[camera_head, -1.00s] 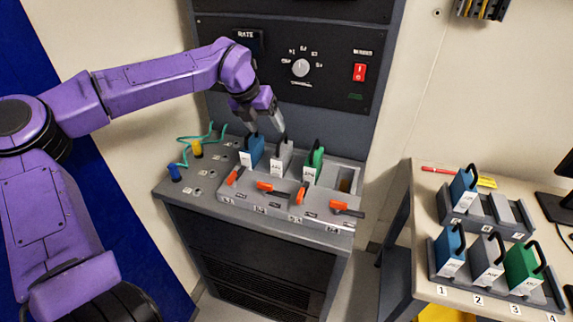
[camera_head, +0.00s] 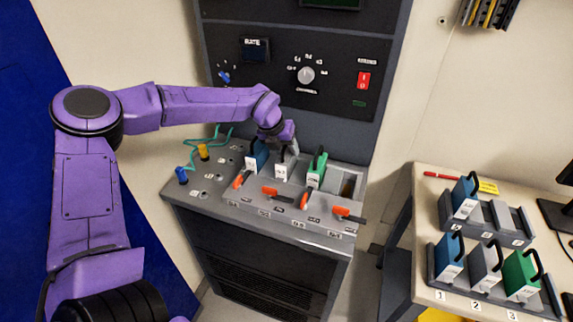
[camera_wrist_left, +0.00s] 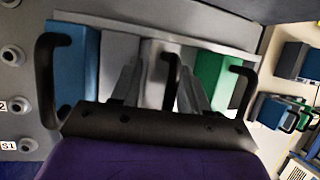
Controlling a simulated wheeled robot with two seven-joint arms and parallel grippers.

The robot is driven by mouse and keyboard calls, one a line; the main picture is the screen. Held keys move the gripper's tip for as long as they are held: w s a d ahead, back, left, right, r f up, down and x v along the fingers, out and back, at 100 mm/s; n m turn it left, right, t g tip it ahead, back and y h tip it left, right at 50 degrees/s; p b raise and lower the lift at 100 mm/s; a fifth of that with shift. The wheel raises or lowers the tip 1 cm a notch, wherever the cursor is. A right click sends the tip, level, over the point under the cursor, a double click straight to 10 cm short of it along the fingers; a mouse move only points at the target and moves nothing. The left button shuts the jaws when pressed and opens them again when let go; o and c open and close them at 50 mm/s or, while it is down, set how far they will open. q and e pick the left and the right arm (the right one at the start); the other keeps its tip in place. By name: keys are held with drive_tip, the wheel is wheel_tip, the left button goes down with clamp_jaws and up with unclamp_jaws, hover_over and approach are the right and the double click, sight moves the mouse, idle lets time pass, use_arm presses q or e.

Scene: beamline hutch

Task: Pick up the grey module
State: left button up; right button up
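A grey module (camera_head: 281,170) stands upright in the bench rack, between a blue module (camera_head: 257,158) and a green module (camera_head: 316,170). My left gripper (camera_head: 284,146) is right over it, pointing down, and partly hides its top. In the left wrist view the two fingers are spread apart, one on each side of the grey module's black handle (camera_wrist_left: 171,72); the grey body (camera_wrist_left: 155,52) shows behind. Whether a finger touches the handle I cannot tell. A second grey module (camera_head: 486,264) stands in the front rack on the right table. My right gripper is not in view.
Orange-handled levers (camera_head: 283,194) line the bench rack's front, and an empty slot (camera_head: 347,186) is at its right. Green cables (camera_head: 192,160) with yellow and blue plugs lie at left. A control panel (camera_head: 290,70) rises behind. The right table (camera_head: 425,190) holds racks with blue and green modules.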

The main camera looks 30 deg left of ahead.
use_arm(q)
drive_tip(key=c, duration=0.6)
drive_tip(key=shift+c, duration=0.2)
drive_tip(key=shift+r, duration=0.15)
drive_tip(key=shift+w+r, duration=0.1)
drive_tip(key=shift+r, duration=0.15)
clamp_jaws()
wheel_tip(320, 180, up, 27)
drive_tip(key=b, duration=0.1)
drive_tip(key=shift+r+b, duration=0.15)
drive_tip(key=shift+b, duration=0.25)
